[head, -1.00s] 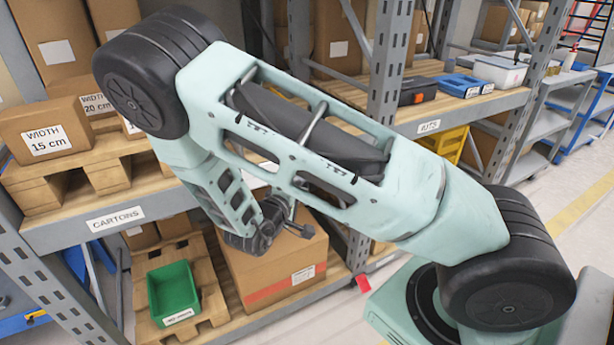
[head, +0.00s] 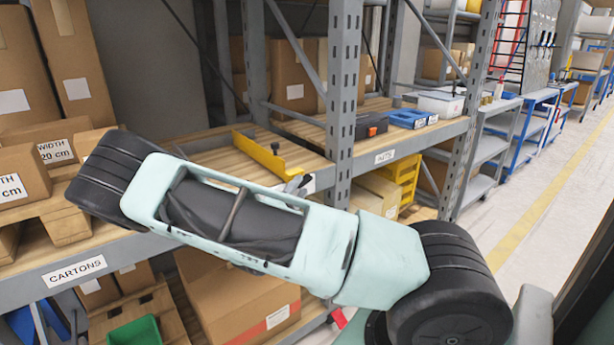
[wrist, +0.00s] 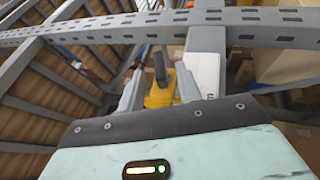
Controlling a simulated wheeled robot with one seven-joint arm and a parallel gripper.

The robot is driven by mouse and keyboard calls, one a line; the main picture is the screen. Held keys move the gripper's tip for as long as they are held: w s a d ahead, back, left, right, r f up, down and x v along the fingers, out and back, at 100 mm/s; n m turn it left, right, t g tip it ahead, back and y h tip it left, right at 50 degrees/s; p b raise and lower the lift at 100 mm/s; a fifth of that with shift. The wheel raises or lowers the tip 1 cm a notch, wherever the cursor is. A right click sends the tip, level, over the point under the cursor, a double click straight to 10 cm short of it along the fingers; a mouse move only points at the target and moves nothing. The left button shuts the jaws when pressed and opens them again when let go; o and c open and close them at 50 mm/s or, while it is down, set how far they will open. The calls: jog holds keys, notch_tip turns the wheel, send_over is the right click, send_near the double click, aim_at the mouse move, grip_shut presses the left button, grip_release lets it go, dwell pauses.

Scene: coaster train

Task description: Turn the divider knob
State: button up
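The divider (head: 262,154) is a yellow bar across the wooden shelf, behind my arm in the head view. My gripper (wrist: 159,88) shows there as two grey fingers, spread to either side of the yellow part; contact cannot be told. In the head view my upper arm hides most of my forearm and gripper.
A grey rack upright (head: 343,90) stands right of the divider and crosses the top of the wrist view. Cartons (head: 25,176) sit on pallets at the left. A black case (head: 370,125) and blue tray (head: 410,118) lie on the right shelf. The aisle at right is clear.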

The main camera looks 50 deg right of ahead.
aim_at(309, 175)
jog(key=shift+x, duration=2.75)
grip_shut()
